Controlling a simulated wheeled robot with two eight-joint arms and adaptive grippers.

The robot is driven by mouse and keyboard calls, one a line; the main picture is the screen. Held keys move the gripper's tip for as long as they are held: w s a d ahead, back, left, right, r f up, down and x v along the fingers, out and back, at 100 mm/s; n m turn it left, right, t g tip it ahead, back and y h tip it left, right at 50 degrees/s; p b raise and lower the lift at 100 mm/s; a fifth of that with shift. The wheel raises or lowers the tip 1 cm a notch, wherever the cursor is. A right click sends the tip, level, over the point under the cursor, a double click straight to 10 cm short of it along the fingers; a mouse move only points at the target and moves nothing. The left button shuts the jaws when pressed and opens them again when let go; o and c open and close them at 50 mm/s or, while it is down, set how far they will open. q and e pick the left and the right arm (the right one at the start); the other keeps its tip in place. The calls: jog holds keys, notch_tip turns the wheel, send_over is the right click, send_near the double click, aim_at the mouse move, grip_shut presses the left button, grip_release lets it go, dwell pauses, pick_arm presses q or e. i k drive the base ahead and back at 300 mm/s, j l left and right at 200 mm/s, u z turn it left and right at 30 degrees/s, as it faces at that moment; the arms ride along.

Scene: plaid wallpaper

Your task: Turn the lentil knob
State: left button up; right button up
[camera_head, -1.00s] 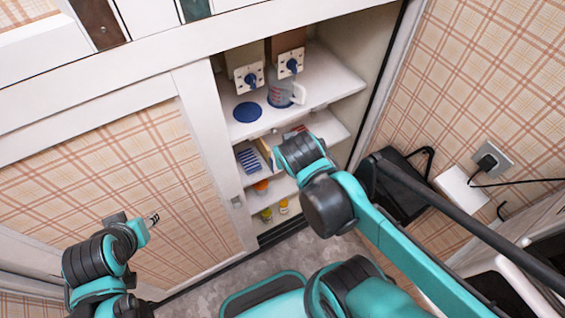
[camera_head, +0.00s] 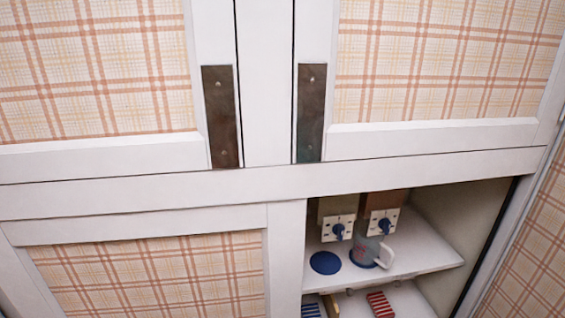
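Two dispensers hang at the top of the open cabinet bay, each with a white plate and a blue knob. The left knob (camera_head: 338,231) and the right knob (camera_head: 385,226) are both in clear view. I cannot read any label that tells which one is for lentils. A clear measuring jug (camera_head: 366,251) with red markings and a white handle stands below the right dispenser. A bare round blue mat (camera_head: 325,263) lies on the shelf below the left one. Neither of my grippers is in view.
The white shelf (camera_head: 425,262) has free room at its right. A red striped item (camera_head: 380,304) and a blue striped item (camera_head: 311,310) show on the shelf below. Closed plaid doors with dark metal plates (camera_head: 221,116) fill the upper part.

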aim_at(385, 224)
jog(key=k+z, duration=0.1)
jog(key=z, duration=0.35)
jog(key=k+z, duration=0.1)
jog(key=z, duration=0.3)
